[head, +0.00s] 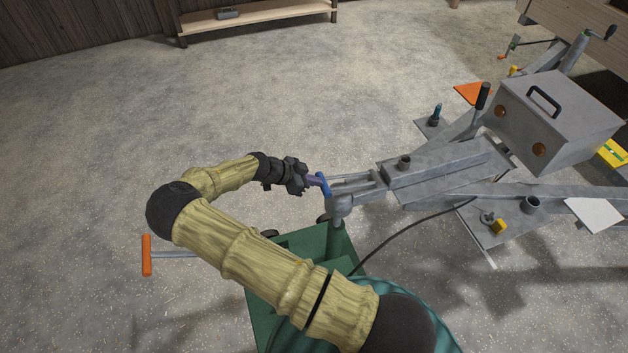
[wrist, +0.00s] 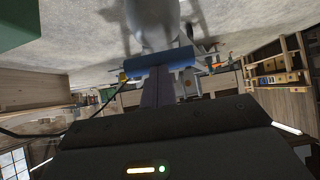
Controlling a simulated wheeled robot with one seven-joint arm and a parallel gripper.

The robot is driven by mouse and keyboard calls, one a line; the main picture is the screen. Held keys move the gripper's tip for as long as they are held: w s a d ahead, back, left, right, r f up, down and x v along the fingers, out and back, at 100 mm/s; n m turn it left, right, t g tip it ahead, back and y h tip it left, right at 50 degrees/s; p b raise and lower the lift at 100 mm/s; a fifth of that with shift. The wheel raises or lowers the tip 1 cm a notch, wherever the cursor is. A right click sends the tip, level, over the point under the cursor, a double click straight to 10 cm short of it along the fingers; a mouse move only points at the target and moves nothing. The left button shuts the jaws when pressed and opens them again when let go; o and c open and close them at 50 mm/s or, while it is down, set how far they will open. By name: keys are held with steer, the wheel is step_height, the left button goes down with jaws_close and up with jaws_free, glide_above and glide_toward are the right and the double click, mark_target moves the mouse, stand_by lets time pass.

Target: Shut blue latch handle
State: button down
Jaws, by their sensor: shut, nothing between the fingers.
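The blue latch handle (head: 324,184) is a short blue bar at the left end of the grey trailer coupling (head: 345,198) in the head view. My gripper (head: 313,181) is shut and empty, with its fingertips right at the handle from the left. In the wrist view the blue handle (wrist: 158,63) lies across the tips of my dark fingers (wrist: 158,80), with the grey coupling behind it. The fingertips look to be touching the handle, but exact contact is hard to tell. The handle's far side is hidden.
The grey trailer drawbar (head: 440,172) runs right from the coupling to a grey metal box (head: 555,120) with a black grip. An orange-ended bar (head: 147,255) sticks out at lower left. A wooden shelf (head: 262,14) stands far back; the floor between is clear.

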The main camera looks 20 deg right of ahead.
steer(key=d+r+v, duration=0.1)
steer(key=v, duration=1.2)
steer(key=shift+r, duration=0.15)
